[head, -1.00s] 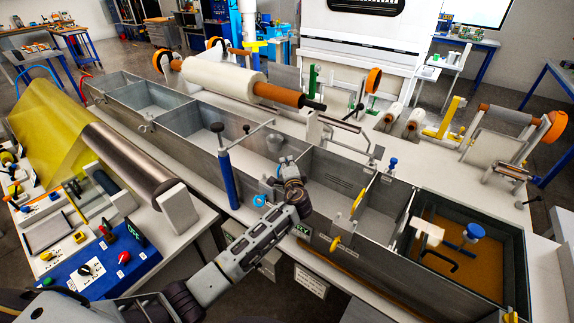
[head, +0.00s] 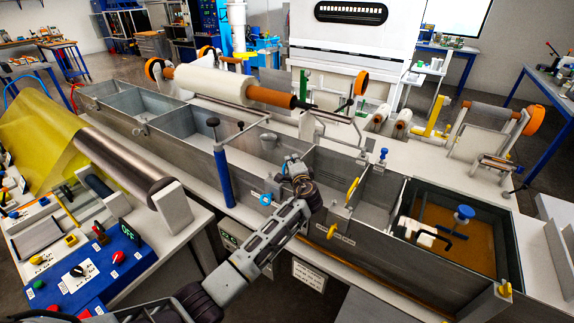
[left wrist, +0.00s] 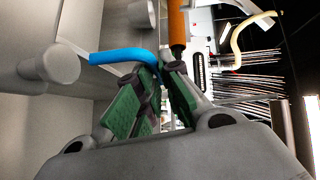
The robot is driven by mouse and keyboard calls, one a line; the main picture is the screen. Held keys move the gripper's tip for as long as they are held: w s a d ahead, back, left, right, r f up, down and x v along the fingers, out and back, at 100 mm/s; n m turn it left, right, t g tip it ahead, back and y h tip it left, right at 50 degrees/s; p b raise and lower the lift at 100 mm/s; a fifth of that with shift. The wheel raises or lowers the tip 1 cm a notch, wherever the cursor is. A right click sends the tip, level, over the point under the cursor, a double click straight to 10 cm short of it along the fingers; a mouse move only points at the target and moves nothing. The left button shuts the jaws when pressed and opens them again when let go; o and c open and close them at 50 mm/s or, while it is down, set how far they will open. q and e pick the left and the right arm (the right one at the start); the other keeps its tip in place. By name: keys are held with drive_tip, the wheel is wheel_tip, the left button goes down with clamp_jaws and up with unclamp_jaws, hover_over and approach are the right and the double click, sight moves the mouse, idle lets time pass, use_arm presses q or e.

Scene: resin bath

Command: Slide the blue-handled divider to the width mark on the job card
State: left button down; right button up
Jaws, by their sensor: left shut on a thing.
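My left gripper (head: 293,163) is over the long grey bath, shut on the blue handle. In the left wrist view the blue handle (left wrist: 120,57) is a bent bar, and its end passes between the green-padded fingers (left wrist: 158,88). The divider's plate is mostly hidden behind my gripper and wrist in the head view. A white card with print (head: 309,274) hangs below the bath's front edge; it may be the job card, but its text is too small to read. My right gripper is not in view.
The bath (head: 180,150) has fixed cross walls. Yellow clamps (head: 352,190) and a blue-knobbed fitting (head: 384,154) stand to the right of my gripper. A blue post (head: 224,178) stands at the left. The right end holds amber resin (head: 485,258).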

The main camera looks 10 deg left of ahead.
use_arm(q)
drive_tip(key=shift+s+d+f, duration=0.15)
drive_tip(key=shift+d+f, duration=0.05)
drive_tip(key=shift+d, duration=0.1)
drive_tip(key=c, duration=1.6)
unclamp_jaws()
drive_tip(key=shift+d+r, duration=0.15)
drive_tip(key=shift+o, duration=0.2)
drive_tip(key=v, duration=1.2)
